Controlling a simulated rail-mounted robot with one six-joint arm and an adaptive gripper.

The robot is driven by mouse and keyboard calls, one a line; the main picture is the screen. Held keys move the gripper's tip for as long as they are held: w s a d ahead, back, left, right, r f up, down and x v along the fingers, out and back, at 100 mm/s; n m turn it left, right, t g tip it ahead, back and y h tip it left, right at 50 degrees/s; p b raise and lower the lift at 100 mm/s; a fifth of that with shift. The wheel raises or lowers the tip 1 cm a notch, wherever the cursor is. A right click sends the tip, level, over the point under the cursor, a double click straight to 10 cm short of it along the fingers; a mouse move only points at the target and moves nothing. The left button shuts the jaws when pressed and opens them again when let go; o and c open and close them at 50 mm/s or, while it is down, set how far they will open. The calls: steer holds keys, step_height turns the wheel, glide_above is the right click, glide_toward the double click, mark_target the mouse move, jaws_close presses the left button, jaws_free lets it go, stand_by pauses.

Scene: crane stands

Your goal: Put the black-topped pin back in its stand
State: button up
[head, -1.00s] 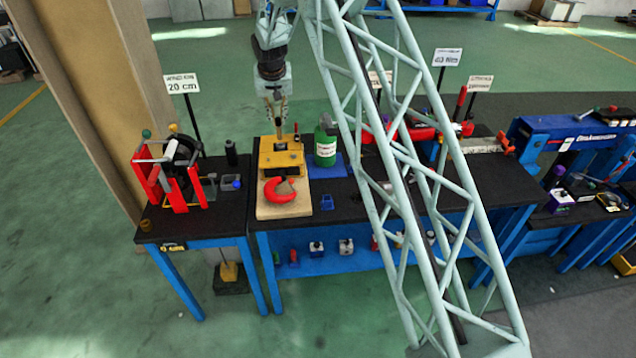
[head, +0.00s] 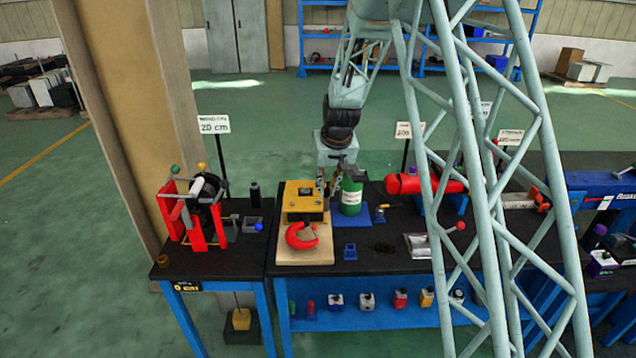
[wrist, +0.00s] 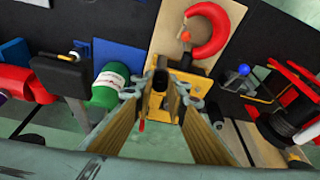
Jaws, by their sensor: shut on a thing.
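My gripper (head: 329,187) is low at the right rear of a yellow block (head: 303,212), close beside a green bottle (head: 351,196). In the wrist view my gripper (wrist: 160,96) has its two fingers on either side of a dark-topped upright piece (wrist: 160,78), which looks like the black-topped pin. The fingers hide its lower part, and I cannot tell whether it touches the block. The yellow block (wrist: 197,78) lies just beyond the fingertips in the wrist view. I cannot tell for certain which part is the pin's stand.
A red hook (head: 300,238) lies on the board (head: 318,255) in front of the block. The green bottle stands on a blue mat (head: 362,216). A red-framed winch (head: 190,215) stands on the left table.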

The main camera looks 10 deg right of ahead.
steer(key=s+d+f+b, duration=0.1)
steer(key=s+d+b, duration=0.2)
steer(key=s, duration=1.1)
steer(key=shift+s+n, duration=0.35)
steer(key=shift+n, duration=0.05)
steer(key=shift+d+f, duration=0.1)
steer(key=shift+d, duration=0.1)
